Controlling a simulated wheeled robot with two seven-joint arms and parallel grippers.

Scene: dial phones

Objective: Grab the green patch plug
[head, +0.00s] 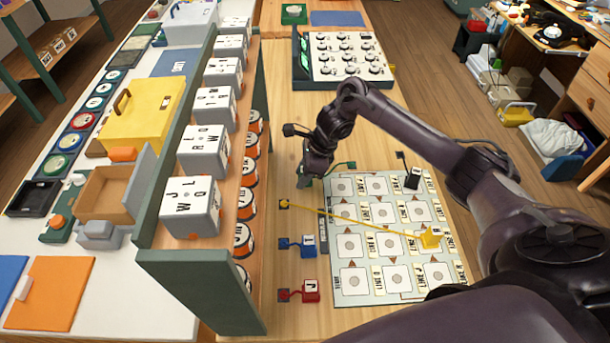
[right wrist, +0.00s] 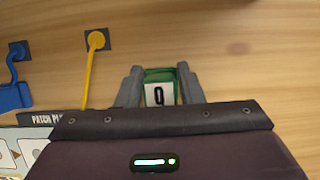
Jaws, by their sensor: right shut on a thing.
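The green patch plug (right wrist: 159,76) shows in the right wrist view, green with a white label bearing a dark character, between the two grey fingers of my right gripper (right wrist: 160,88). The fingers are shut on its sides. In the head view my right gripper (head: 304,178) is low over the wooden table, left of the patch board's top left corner, and mostly hides the plug. A short green cord (head: 340,167) shows just right of the gripper. My left gripper is not in view.
The patch board (head: 333,290) lies right of the gripper. A yellow plug (head: 430,238) rests on it, its cord stretched across; a black plug (head: 412,178) is at its top. Blue (head: 308,245) and red (head: 311,291) plugs lie left. A shelf of lettered blocks (head: 200,262) stands further left.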

